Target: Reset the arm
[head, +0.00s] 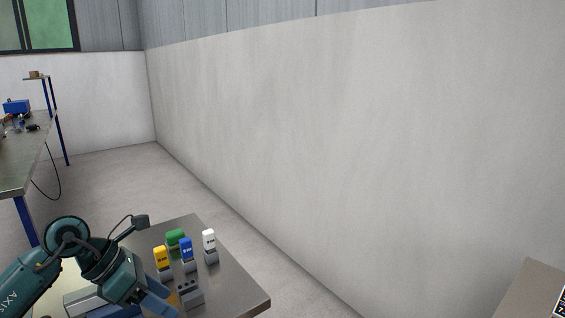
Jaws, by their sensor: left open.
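My left arm enters from the lower left, and my left gripper (160,300) hangs low over the near left part of a small metal-topped table (240,293). It is open, and I see nothing held in it; its fingertips are hard to make out at the bottom of the head view. Beside it on the table stand a yellow block (161,256), a green block (176,238), a blue block (186,248) and a white block (209,239). The yellow, blue and white blocks sit on grey bases. My right gripper is out of view.
A grey part (190,292) lies close to the right of the gripper. A pale wall (340,130) runs behind the table. Another surface (530,290) shows at lower right.

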